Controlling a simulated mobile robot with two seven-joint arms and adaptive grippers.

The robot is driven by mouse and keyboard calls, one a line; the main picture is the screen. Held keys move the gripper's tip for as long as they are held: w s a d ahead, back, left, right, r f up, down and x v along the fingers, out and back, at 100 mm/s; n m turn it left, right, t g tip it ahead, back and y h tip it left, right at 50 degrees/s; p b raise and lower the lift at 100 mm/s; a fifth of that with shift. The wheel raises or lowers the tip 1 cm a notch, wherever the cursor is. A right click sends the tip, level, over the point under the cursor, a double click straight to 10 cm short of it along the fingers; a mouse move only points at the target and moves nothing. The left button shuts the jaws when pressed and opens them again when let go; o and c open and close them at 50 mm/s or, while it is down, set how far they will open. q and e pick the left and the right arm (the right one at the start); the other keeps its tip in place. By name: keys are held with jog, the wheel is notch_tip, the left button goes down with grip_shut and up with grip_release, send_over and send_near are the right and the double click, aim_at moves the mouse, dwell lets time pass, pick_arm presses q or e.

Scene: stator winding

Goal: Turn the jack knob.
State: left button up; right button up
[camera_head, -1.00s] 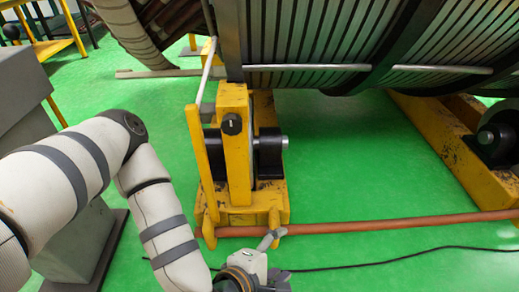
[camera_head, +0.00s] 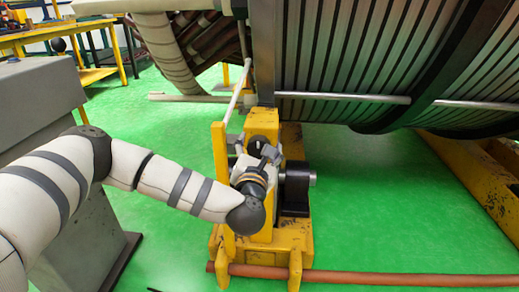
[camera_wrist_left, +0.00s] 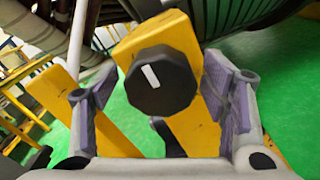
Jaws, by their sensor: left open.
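The jack knob is a black faceted knob (camera_wrist_left: 160,82) with a white mark, on a yellow post of the jack. In the left wrist view it sits between the two open fingers of my left gripper (camera_wrist_left: 158,98), with space on both sides. In the head view the knob (camera_head: 254,143) shows just beyond my left gripper (camera_head: 261,155), which is in front of the yellow jack (camera_head: 262,118). The gripper partly hides the post. My right gripper is not in view.
The large striped stator (camera_head: 350,60) stands above and behind the jack. A yellow upright (camera_head: 220,150) is close to the left of my gripper. A brown pipe (camera_head: 400,280) runs along the jack's base. Green floor (camera_head: 360,200) is open to the right.

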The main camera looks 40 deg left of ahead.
pick_arm(q)
jog(key=shift+c, duration=0.2)
jog(key=c, duration=1.1)
jog(key=shift+r+m+p, duration=0.1)
jog(key=shift+m+p, duration=0.2)
